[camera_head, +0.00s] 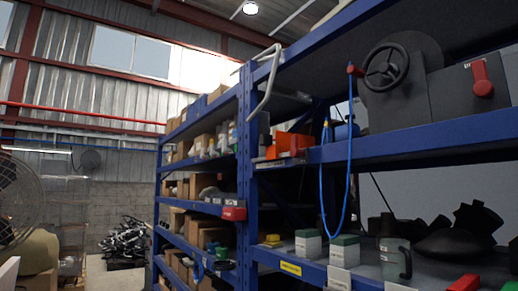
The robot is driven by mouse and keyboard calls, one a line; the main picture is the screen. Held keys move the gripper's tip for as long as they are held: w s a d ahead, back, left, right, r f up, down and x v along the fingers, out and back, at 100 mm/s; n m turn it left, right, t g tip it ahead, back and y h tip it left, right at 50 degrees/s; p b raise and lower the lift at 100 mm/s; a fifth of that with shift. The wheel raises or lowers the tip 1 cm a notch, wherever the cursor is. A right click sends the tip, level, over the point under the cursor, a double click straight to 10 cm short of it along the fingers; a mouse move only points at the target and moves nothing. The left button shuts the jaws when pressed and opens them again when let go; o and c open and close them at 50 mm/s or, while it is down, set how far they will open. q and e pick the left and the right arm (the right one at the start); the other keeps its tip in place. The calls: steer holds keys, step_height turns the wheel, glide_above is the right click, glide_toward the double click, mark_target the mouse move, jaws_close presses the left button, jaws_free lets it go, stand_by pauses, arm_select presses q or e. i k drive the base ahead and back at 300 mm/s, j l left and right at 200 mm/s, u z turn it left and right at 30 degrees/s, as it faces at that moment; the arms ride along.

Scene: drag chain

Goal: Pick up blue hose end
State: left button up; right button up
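A thin blue hose (348,165) hangs in a long U-shaped loop in front of the blue shelf rack, right of the middle of the head view. One hose end (325,131) is at the left, near the middle shelf's edge, and looks yellowish at its tip. The other side of the loop runs up to a small red part (355,70) beside a dark handwheel. The bottom of the loop hangs just above the boxes on the lower shelf. Neither of my grippers shows.
The blue rack (247,150) fills the right half. A dark machine with a handwheel (386,68) stands on its middle shelf. Green-and-white boxes (308,245) and a grey-green mug (396,260) stand lower. A white bent bar (268,84) juts out by the upright. A fan (12,200) stands left.

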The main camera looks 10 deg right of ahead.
mark_target(328, 138)
steer(key=i+j+u, duration=0.1)
steer(key=i+u, duration=0.35)
steer(key=i, duration=0.85)
steer(key=i+z, duration=0.25)
steer(key=z, duration=0.15)
steer(key=i+j+z, duration=0.15)
steer(key=z, duration=0.3)
steer(key=i+j+z, duration=0.2)
steer(key=z, duration=0.2)
steer(key=i+j+z, duration=0.25)
steer(key=z, duration=0.15)
